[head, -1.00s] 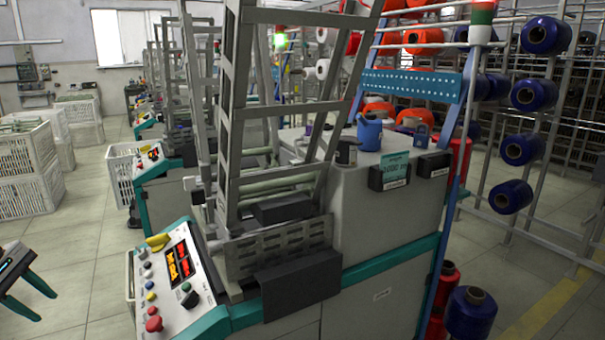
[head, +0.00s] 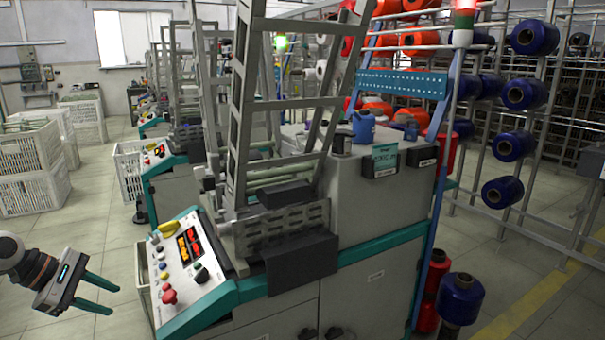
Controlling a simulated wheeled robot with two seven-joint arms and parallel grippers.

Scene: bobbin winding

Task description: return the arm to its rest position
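My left gripper (head: 108,296) shows at the lower left of the head view, with its wrist coming in from the left edge. Its two teal fingers are spread apart with nothing between them. It hangs over the floor, left of the winding machine's control panel (head: 184,262) and apart from it. My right gripper is not in view.
The winding machine (head: 365,220) fills the middle, with a tall grey frame above it. White crates (head: 30,195) stand at the left. A rack with blue bobbins (head: 502,192) is at the right. The tiled floor (head: 85,235) between crates and machine is clear.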

